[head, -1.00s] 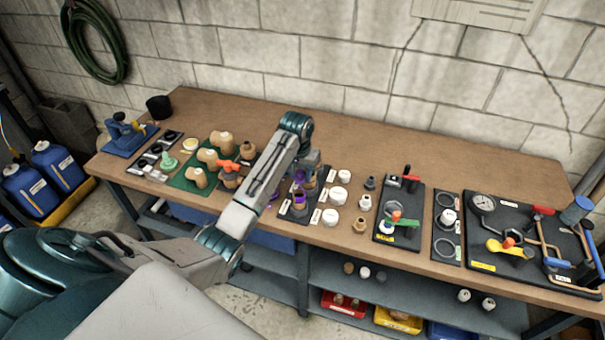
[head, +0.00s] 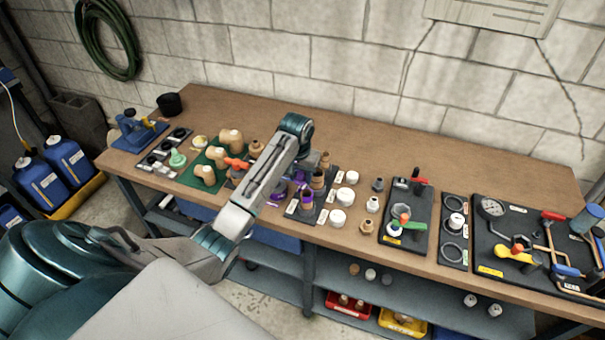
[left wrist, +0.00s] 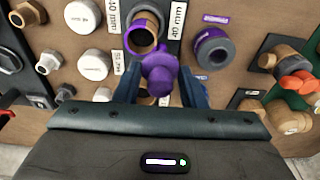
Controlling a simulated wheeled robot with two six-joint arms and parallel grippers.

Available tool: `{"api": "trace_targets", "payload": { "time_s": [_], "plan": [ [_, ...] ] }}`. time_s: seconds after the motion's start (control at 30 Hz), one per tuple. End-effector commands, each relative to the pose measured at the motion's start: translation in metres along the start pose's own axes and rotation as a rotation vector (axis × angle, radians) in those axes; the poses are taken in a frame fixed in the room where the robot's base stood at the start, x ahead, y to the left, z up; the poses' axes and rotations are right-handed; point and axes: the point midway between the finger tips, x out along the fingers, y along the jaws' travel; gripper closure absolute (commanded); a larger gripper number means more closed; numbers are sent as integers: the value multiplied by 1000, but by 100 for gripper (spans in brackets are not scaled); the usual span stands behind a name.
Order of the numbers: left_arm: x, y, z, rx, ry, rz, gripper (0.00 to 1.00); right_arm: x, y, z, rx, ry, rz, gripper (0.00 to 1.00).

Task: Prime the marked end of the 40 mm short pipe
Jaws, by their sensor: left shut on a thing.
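My left gripper (left wrist: 159,92) is shut on a purple dauber cap (left wrist: 160,72), its purple stem and knob between the fingers. In the head view my forearm partly hides this gripper. A tan short pipe (left wrist: 143,38) stands upright between two 40 mm labels, with purple around its open mouth; it also shows in the head view (head: 307,201). The dauber overlaps the pipe's edge in the wrist view; I cannot tell whether they touch. My right gripper is not in view.
More tan pipes (head: 318,179) stand just behind on the same dark mat. White caps (head: 338,217) stand to the right, and a valve with an orange handle (head: 236,164) to the left. The back of the bench (head: 400,150) is clear.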

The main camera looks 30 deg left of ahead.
Motion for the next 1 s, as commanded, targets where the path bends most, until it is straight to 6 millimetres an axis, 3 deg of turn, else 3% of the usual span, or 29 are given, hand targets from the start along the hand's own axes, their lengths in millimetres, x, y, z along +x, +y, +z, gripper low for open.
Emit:
{"api": "trace_targets", "payload": {
  "time_s": [1.0],
  "plan": [
    [-3, 0, 25, 0, 1, 0, 78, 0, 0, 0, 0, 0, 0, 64]
  ]
}}
